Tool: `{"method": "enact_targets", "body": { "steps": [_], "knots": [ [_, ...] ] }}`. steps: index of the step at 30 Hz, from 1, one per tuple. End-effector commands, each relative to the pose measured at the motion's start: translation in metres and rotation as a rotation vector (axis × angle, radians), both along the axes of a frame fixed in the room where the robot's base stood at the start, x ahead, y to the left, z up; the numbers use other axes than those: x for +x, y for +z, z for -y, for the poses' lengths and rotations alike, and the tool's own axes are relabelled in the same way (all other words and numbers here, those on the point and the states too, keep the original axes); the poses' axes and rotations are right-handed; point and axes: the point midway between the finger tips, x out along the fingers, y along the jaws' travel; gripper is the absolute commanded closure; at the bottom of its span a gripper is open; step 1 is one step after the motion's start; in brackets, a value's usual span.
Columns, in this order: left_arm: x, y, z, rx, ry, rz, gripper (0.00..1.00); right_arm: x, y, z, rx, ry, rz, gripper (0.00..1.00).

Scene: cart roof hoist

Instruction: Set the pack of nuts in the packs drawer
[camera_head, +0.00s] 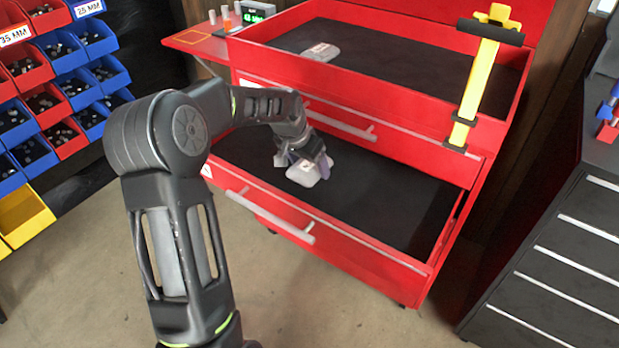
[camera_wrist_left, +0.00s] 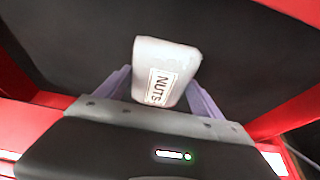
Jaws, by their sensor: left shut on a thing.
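The pack of nuts is a pale grey pouch (camera_head: 309,173) with a white label. It also shows in the left wrist view (camera_wrist_left: 168,66), where the label reads NUTS. My left gripper (camera_head: 305,165) is shut on the pack, one purple finger on each side of it. The pack is inside the outline of the open drawer (camera_head: 385,252), over its black floor near the back left. I cannot tell whether the pack touches the drawer floor. My right gripper is not in view.
A red cart holds the drawer; its open top tray (camera_head: 375,59) has another grey pack (camera_head: 320,52) in it. A yellow hammer-shaped tool (camera_head: 475,80) stands at the tray's right front. Blue and red bins (camera_head: 62,97) are at the left. A dark cabinet (camera_head: 560,240) stands right.

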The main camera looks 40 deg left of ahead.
Motion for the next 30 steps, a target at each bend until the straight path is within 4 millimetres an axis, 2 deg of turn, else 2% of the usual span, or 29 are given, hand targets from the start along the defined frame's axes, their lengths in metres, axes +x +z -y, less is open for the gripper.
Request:
{"method": "enact_targets", "body": {
  "steps": [7, 16, 29, 30],
  "knots": [
    [0.000, -0.005, 0.000, 0.000, 0.000, -0.001, 0.67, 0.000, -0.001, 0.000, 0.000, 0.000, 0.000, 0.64],
    [0.000, -0.047, 0.000, -0.001, 0.001, -0.001, 0.67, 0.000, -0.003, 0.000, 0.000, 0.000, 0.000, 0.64],
    [0.000, -0.054, 0.000, 0.000, 0.000, 0.000, 0.67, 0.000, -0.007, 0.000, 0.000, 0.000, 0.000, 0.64],
    [0.000, -0.052, 0.000, 0.000, 0.000, 0.000, 0.20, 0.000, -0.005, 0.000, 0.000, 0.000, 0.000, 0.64]
  ]
}}
